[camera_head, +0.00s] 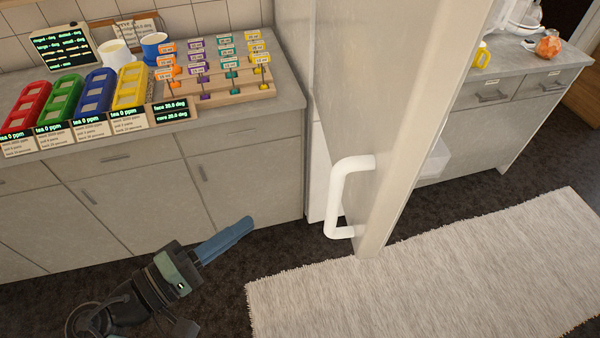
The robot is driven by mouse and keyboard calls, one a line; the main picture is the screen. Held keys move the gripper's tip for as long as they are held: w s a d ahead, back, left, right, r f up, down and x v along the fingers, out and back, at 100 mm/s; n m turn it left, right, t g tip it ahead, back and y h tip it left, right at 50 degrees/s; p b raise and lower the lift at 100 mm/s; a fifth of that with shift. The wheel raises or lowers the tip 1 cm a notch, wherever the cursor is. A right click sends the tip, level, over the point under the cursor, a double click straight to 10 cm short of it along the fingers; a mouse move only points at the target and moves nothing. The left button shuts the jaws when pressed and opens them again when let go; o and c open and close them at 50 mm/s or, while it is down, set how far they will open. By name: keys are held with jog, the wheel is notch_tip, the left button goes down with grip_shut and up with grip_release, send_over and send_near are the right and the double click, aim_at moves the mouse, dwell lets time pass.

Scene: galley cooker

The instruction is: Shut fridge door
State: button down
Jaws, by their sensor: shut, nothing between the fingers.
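The fridge door (408,110) stands open, swung out from the grey fridge body (293,60) toward me, its edge facing the camera. Its white handle (336,200) is on the left face, low down. Part of the white inside of the fridge shows at the right of the door, by a pale shelf or bin (436,158). My gripper (245,225) is left of the handle, low in front of the cabinets, its blue fingers together and empty. It is apart from the door and the handle.
A counter (287,90) at the left carries coloured trays, cups and a peg rack over grey cabinets (240,180). A pale rug (440,285) covers the floor in front of the door. Another counter (540,75) with drawers stands at the right.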

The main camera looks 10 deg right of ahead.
jog(key=w+d+p, duration=0.2)
jog(key=d+p, duration=0.3)
jog(key=d, duration=0.7)
jog(key=shift+w+d, duration=0.25)
jog(key=shift+w, duration=0.15)
jog(key=shift+r, duration=0.1)
